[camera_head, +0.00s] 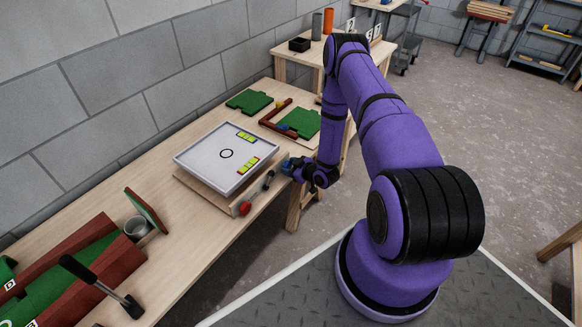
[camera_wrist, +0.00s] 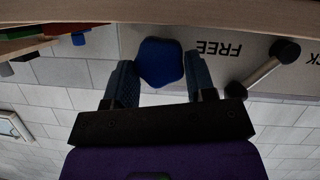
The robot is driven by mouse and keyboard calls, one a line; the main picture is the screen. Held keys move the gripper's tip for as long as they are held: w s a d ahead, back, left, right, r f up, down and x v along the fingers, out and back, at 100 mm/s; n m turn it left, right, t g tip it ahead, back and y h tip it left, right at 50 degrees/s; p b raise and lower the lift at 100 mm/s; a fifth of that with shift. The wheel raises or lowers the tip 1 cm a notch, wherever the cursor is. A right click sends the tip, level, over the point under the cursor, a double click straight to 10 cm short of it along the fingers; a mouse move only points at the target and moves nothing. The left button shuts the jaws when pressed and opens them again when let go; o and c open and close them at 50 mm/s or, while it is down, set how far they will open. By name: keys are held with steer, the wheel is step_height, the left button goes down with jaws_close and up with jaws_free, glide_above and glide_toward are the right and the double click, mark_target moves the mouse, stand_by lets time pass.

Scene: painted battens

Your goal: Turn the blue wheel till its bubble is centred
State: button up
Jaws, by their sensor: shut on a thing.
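The blue wheel (camera_wrist: 160,60) sits between the two fingers of my gripper (camera_wrist: 161,78) in the wrist view, with a finger on each side. In the head view my gripper (camera_head: 292,168) is at the right corner of the grey tilting tray (camera_head: 203,157), and the wheel is mostly hidden there. The tray bears a black ring and two yellow-green bubble vials, a far one (camera_head: 246,136) and a near one (camera_head: 248,165). The bubbles are too small to place. A red wheel (camera_head: 244,208) is at the tray's front corner.
A dark-ended lever (camera_wrist: 263,70) beside the word FREE is right of the wheel in the wrist view. Green boards (camera_head: 250,101) lie behind the tray. A grey cup (camera_head: 136,228) and a black-handled lever (camera_head: 100,286) are at the left. A block wall backs the bench.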

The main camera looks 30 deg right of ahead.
steer(key=shift+a+n+t+h, duration=0.15)
steer(key=shift+n+t+h, duration=0.35)
steer(key=shift+n+h, duration=0.75)
steer(key=shift+n+y, duration=0.25)
steer(key=shift+n, duration=0.1)
steer(key=o, duration=0.9)
steer(key=shift+s, duration=0.1)
steer(key=shift+f, duration=0.1)
